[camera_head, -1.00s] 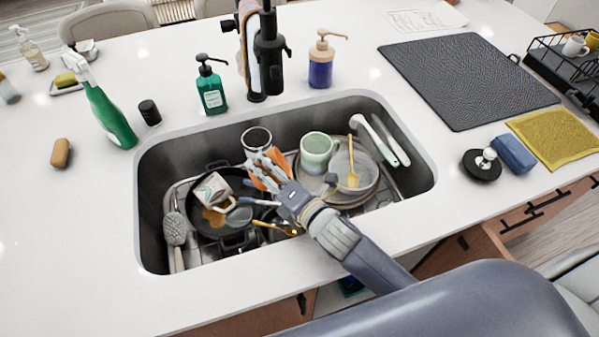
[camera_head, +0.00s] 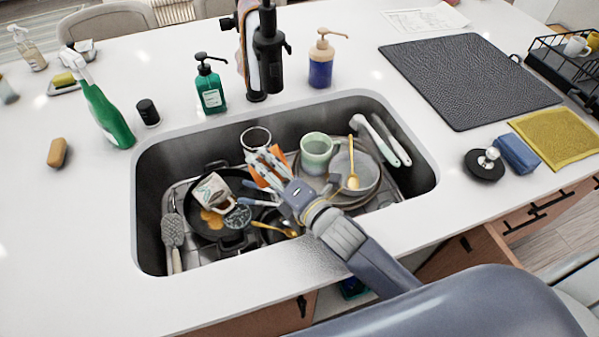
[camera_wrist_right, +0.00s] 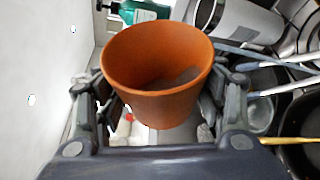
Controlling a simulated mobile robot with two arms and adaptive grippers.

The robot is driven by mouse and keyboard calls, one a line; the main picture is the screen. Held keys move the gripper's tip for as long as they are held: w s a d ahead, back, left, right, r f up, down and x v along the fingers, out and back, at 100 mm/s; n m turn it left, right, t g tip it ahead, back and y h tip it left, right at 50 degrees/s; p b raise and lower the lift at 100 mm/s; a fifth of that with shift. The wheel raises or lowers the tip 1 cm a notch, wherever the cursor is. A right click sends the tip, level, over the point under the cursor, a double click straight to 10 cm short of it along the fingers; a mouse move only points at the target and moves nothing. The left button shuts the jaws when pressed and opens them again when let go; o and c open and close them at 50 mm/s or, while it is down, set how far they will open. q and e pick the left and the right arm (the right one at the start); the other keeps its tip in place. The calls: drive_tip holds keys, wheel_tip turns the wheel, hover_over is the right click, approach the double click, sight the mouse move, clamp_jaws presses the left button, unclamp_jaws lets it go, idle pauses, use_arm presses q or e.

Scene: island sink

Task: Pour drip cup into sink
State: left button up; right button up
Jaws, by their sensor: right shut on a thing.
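The orange drip cup (camera_wrist_right: 158,95) is between the fingers of my right gripper in the right wrist view, its round mouth facing up in that picture. A greyish patch shows inside it. In the head view my right gripper (camera_head: 264,168) is shut on this cup, over the sink basin (camera_head: 150,225). Only orange parts of the cup (camera_head: 281,153) show there, the rest being hidden by the fingers. Its exact tilt is hard to tell from the head view. My left gripper is not in view.
The basin holds a black pan (camera_head: 194,226) with a white mug (camera_head: 211,189), a grey-rimmed cup (camera_head: 255,138), a green mug (camera_head: 317,152), stacked plates and brushes. A black faucet (camera_head: 268,55) stands behind. A green soap bottle (camera_head: 211,90) is on the counter.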

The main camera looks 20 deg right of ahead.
drive_tip(key=shift+d+r+m+t+y+b, duration=0.15)
drive_tip(key=shift+d+r+m+b, duration=0.05)
drive_tip(key=shift+d+m+b, duration=0.25)
drive_tip(key=shift+d+r+m+t+y+b, duration=0.15)
drive_tip(key=shift+d+m+b, duration=0.2)
drive_tip(key=shift+b, duration=0.15)
drive_tip(key=shift+d+r+m, duration=0.1)
drive_tip(key=shift+r+m, duration=0.05)
drive_tip(key=shift+m, duration=0.15)
